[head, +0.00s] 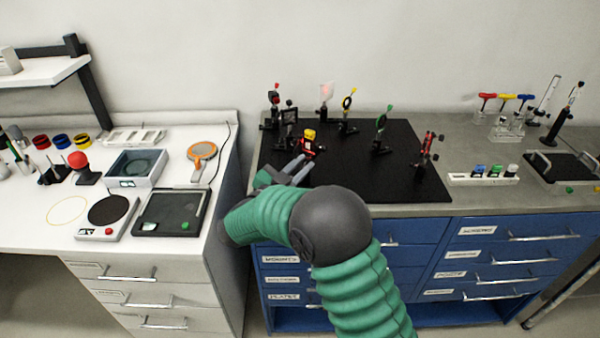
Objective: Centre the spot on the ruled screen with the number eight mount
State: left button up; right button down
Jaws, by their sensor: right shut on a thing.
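My right gripper (300,166) reaches over the front left of the black optical board (350,180). It is shut at a small mount with a yellow top and red parts (308,142); the exact grip is too small to make out. No number is readable on any mount. A pale, see-through plate with a pinkish glow (326,92) stands at the back of the board and may be the ruled screen; its rulings and the spot's exact place cannot be told. My left gripper is not in view.
A dark framed mount (287,125) and a red-topped post (274,105) stand close left. The board's front right is clear.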

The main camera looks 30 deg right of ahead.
jog(key=shift+d+m+b, duration=0.1)
jog(key=shift+m+b, duration=1.15)
jog(key=shift+m, duration=0.45)
jog(key=c, duration=1.6)
grip_release()
jog(key=shift+w, duration=0.15)
jog(key=shift+o, duration=1.2)
jog(key=shift+w+d+f, duration=0.15)
jog(key=shift+d+f, duration=0.05)
